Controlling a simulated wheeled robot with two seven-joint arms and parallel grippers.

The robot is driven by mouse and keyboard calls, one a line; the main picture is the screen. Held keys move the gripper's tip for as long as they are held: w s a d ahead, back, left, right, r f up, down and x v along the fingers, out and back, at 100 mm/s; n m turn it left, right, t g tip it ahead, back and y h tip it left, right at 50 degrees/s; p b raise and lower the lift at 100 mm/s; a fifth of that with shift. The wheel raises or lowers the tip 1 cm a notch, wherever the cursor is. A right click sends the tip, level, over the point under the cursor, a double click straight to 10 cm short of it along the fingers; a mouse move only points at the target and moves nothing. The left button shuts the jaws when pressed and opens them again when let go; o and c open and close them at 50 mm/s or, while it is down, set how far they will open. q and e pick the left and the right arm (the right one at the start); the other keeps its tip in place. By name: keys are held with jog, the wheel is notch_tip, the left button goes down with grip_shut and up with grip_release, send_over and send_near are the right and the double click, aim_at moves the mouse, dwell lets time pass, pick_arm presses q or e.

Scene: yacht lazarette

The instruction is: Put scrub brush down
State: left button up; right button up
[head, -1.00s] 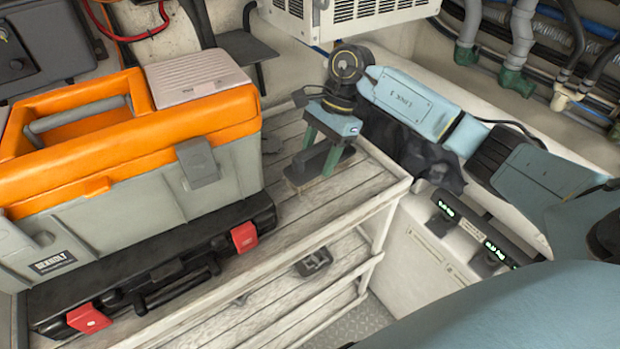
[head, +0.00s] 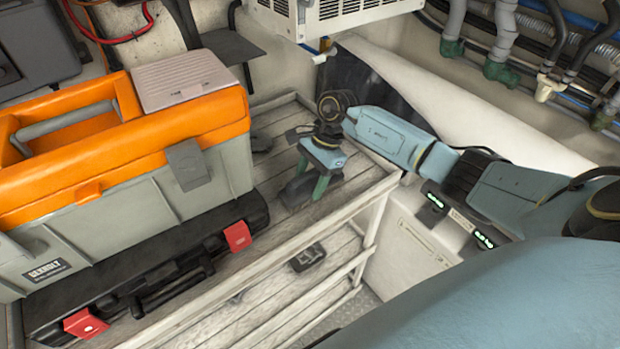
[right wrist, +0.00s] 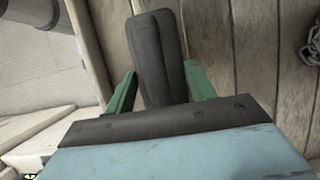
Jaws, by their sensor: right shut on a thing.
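The scrub brush (head: 297,191) is a dark, blocky thing low over the slatted top (head: 352,196) of the whitish wooden shelf, right of the toolbox. My right gripper (head: 308,180), with green fingers, is shut on it from above. In the right wrist view the dark brush (right wrist: 158,60) sits between the two green fingers (right wrist: 160,90), with grey boards beyond it. I cannot tell whether its underside touches the boards. My left gripper is out of view.
An orange and grey toolbox (head: 130,190) stands on a black case (head: 150,285) with red latches, left of the brush. A small black object (head: 307,257) lies on the lower shelf. A vented white unit (head: 345,12) hangs above.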

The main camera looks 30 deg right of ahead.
jog(key=shift+f, duration=0.15)
jog(key=o, duration=0.9)
jog(key=shift+r, duration=0.25)
jog(key=b+v, duration=0.1)
jog(key=v, duration=1.1)
jog(key=shift+a, duration=0.1)
